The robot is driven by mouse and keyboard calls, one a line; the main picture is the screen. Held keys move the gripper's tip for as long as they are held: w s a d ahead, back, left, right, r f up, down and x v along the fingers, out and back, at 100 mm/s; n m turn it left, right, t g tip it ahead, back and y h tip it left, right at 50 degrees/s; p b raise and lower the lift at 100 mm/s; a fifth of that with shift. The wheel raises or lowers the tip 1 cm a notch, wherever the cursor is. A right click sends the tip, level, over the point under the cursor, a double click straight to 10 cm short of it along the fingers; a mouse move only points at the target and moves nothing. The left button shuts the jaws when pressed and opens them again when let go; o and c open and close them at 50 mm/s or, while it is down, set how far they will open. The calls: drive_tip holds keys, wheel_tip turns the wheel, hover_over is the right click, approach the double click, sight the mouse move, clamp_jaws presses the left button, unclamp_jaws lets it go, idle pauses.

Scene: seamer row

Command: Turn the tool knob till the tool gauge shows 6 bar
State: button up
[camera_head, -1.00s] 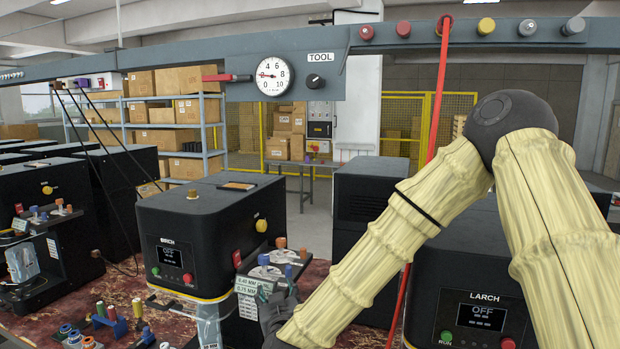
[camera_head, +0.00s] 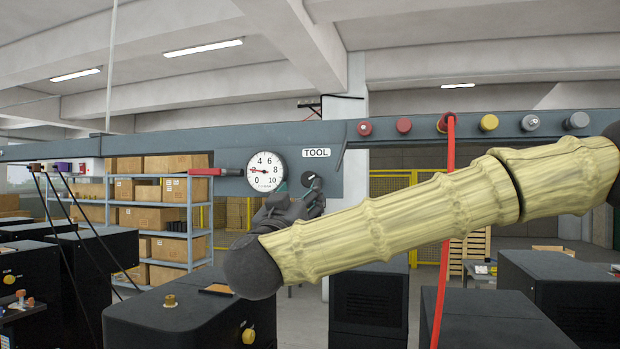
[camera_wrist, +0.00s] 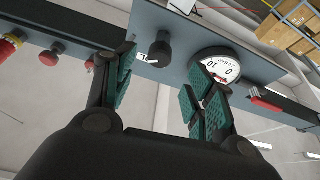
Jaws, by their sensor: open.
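The tool gauge (camera_head: 267,172) is a white round dial on the grey overhead rail. Its needle points left, close to the 2 mark. The tool knob (camera_head: 309,180) is small and black, right of the gauge and below the TOOL label (camera_head: 316,153). My gripper (camera_head: 298,197) is just below the knob in the head view. In the wrist view my gripper (camera_wrist: 166,78) is open, with teal pads on both fingers. The knob (camera_wrist: 160,51) shows beyond the gap between the fingers, and I see no contact. The gauge (camera_wrist: 216,66) is partly hidden by the right finger.
A red handle (camera_head: 230,173) sticks out left of the gauge. Coloured buttons (camera_head: 404,125) line the rail at right, and a red strap (camera_head: 444,230) hangs from it. Black machines (camera_head: 180,318) stand below. Shelves with boxes (camera_head: 163,192) are behind.

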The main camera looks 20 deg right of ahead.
sight(309, 182)
drive_tip(key=p+x, duration=0.3)
drive_tip(key=x, duration=0.5)
drive_tip(key=shift+w+d+p, duration=0.15)
drive_tip(key=shift+w+p, duration=0.05)
drive_tip(key=shift+p, duration=0.15)
drive_tip(key=c, duration=1)
